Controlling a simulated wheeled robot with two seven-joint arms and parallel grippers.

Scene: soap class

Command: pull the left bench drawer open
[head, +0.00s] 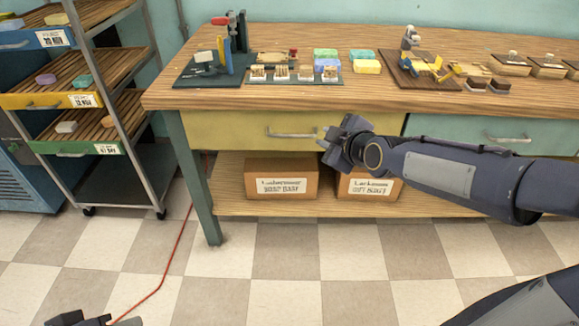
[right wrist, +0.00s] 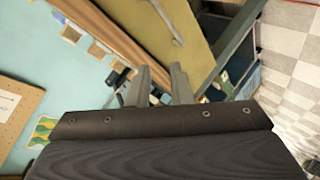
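The left bench drawer (head: 230,132) is a yellow front under the wooden bench top, and it looks closed. Its metal bar handle (head: 292,134) is at the front's middle. In the right wrist view the yellow front (right wrist: 190,30) and the handle (right wrist: 166,22) show beyond the fingers. My right gripper (head: 324,138) is in front of the drawer, just right of the handle's right end. Its two fingers (right wrist: 161,72) are apart with nothing between them. My left gripper (head: 82,319) shows only in part at the bottom left, far from the drawer; its fingers are unclear.
A teal drawer (head: 480,131) is on the right of the bench. Two cardboard boxes (head: 282,180) stand on the lower shelf. Soap bars and tools cover the bench top (head: 165,97). A rack (head: 125,100) stands at left. A red cable (head: 165,270) crosses the open checkered floor.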

